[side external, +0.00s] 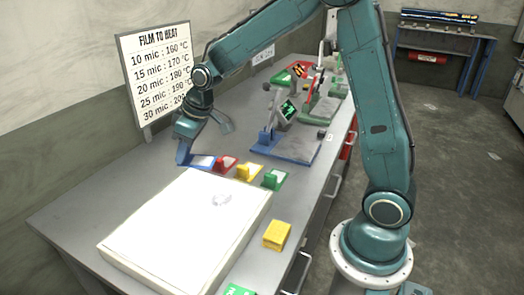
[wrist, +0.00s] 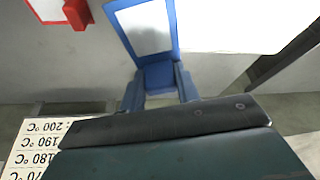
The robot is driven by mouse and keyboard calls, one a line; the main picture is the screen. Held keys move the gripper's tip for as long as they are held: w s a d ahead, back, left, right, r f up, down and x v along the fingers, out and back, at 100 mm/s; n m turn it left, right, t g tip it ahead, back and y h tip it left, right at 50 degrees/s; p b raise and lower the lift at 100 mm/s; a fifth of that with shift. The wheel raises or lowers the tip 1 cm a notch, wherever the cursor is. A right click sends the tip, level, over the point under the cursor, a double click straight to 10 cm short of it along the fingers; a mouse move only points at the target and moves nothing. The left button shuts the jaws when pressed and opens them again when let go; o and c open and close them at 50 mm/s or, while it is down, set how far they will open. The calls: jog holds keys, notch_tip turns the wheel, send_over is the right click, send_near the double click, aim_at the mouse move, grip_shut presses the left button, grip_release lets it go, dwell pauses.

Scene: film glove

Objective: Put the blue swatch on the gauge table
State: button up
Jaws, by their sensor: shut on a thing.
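The blue swatch (side external: 203,162) is a blue frame around a pale film with a blue block at one end. It lies at the left end of a row of swatches, at or just above the grey bench. My gripper (wrist: 160,85) is shut on its blue block, seen in the wrist view, where the swatch (wrist: 146,28) extends beyond the fingers. In the side view, my gripper (side external: 184,154) is at the swatch's left end. A blue-based stand with a grey plate (side external: 298,146) and a small green-lit display seems to be the gauge table.
Red (side external: 225,163), yellow (side external: 248,173) and green (side external: 274,179) swatches stand right of the blue one. A large white panel (side external: 180,235) lies in front. A yellow block (side external: 277,235) is beside it. A temperature sign (side external: 158,75) stands behind. More coloured stands are farther back.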

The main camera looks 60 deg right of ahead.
aim_at(202, 164)
jog(key=shift+s+f+m+h, duration=0.7)
jog(key=shift+s+f+m, duration=1)
jog(key=shift+s+f, duration=0.45)
jog(key=shift+d, duration=3.55)
jog(key=shift+a, duration=0.1)
jog(key=shift+a, duration=3.4)
jog(key=s+a+r, duration=0.1)
jog(key=a+r, duration=0.5)
jog(key=r, duration=0.4)
jog(key=s+a+r, duration=0.1)
jog(key=a+r, duration=0.4)
jog(key=r, duration=0.4)
jog(key=f, duration=1.5)
jog(key=shift+w+f, duration=0.2)
jog(key=shift+f, duration=0.15)
